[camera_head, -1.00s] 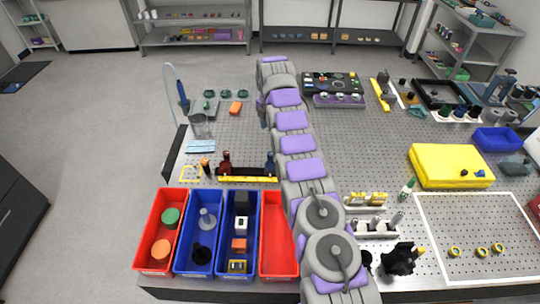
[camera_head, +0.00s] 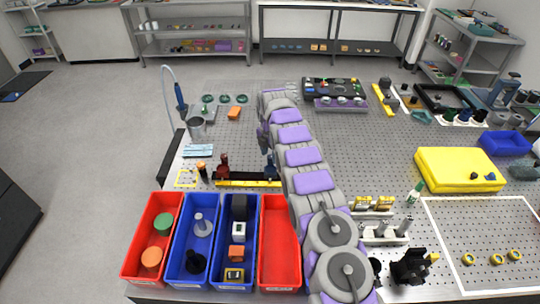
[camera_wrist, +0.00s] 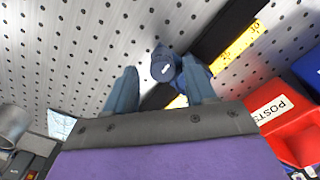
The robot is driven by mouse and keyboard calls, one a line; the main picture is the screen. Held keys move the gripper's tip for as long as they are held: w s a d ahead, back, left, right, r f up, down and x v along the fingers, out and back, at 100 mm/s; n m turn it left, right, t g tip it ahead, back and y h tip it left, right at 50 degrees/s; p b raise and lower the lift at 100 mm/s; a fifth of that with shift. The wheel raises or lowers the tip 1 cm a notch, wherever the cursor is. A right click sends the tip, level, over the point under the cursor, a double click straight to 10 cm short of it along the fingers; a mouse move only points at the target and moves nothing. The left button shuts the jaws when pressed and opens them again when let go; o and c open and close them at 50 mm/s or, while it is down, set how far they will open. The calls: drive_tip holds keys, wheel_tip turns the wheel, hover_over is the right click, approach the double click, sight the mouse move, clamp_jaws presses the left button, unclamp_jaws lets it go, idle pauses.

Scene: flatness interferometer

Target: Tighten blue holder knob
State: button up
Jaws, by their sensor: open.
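The blue holder (camera_head: 270,164) stands at the right end of a dark rail on the perforated table, partly hidden by my arm in the head view. In the wrist view its round blue knob (camera_wrist: 163,68), with a small white mark on top, shows between my fingertips. My gripper (camera_wrist: 160,74) is open, with one finger on each side of the knob. I cannot tell whether either finger touches it. In the head view my gripper is mostly hidden by my arm.
A red holder (camera_head: 222,166) stands at the rail's left end. A yellow ruler strip (camera_head: 248,183) lies along the rail's near side. Red and blue bins, including an empty red one (camera_head: 280,240), line the front. A metal cup (camera_head: 196,128) stands at the left.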

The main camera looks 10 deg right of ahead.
drive_tip(key=shift+d+f, duration=0.1)
drive_tip(key=shift+f, duration=0.05)
clamp_jaws()
idle(0.4)
